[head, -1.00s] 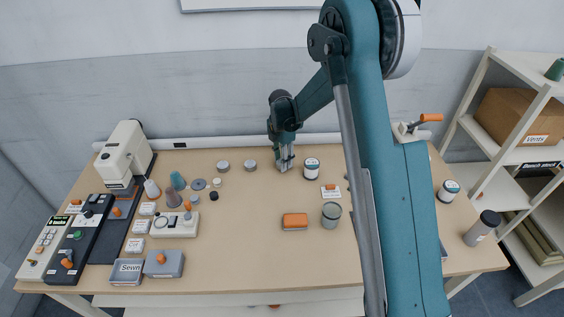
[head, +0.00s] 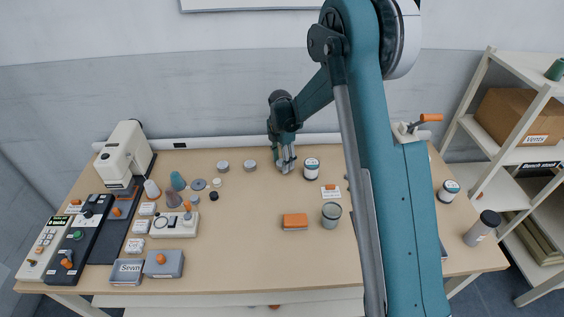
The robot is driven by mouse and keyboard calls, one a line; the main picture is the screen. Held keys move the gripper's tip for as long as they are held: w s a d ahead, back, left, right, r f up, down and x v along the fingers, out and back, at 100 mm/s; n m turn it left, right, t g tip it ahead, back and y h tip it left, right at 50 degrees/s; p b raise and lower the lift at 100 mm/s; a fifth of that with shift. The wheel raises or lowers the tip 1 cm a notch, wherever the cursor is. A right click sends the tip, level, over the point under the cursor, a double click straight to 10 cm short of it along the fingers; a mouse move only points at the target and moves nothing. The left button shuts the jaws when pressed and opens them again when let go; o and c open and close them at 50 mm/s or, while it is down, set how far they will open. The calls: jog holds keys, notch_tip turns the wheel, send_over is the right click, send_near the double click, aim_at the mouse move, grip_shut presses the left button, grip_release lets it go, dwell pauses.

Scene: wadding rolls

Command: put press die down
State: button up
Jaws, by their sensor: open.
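My gripper (head: 286,168) points down at the back middle of the table (head: 260,240), its fingertips at or just above the surface. Its fingers are open, and no object shows clearly between them. I cannot tell for certain which thing is the press die. Two short round grey metal pieces, one (head: 250,165) just left of my gripper and another (head: 223,166) further left, stand apart from it.
An orange block (head: 295,221) and a grey cup (head: 331,214) stand nearer the front. A white press machine (head: 125,155), control boxes and several small parts crowd the left. The middle front is clear. A shelf (head: 500,135) stands at the right.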

aim_at(281, 162)
notch_tip(281, 162, up, 12)
jog(key=p, duration=0.1)
jog(key=shift+w, duration=0.15)
dwell(0.4)
jog(key=shift+a+r, duration=0.1)
dwell(0.6)
jog(key=s+d+r+m+t, duration=0.2)
jog(key=s+d+r+m, duration=0.35)
jog(key=s+r, duration=0.45)
jog(key=s+d+r+m+t, duration=0.2)
jog(key=s+d+r+m, duration=0.4)
jog(key=s+r, duration=0.45)
jog(key=s+d+m+t, duration=0.1)
jog(key=s+d+m, duration=0.1)
jog(key=s+m, duration=0.5)
jog(key=s+d+f+m+t, duration=0.1)
jog(key=s+m, duration=0.5)
jog(key=s, duration=1.2)
jog(key=shift+d+m+t, duration=0.35)
jog(key=shift+d+t, duration=0.45)
jog(key=shift+d, duration=0.55)
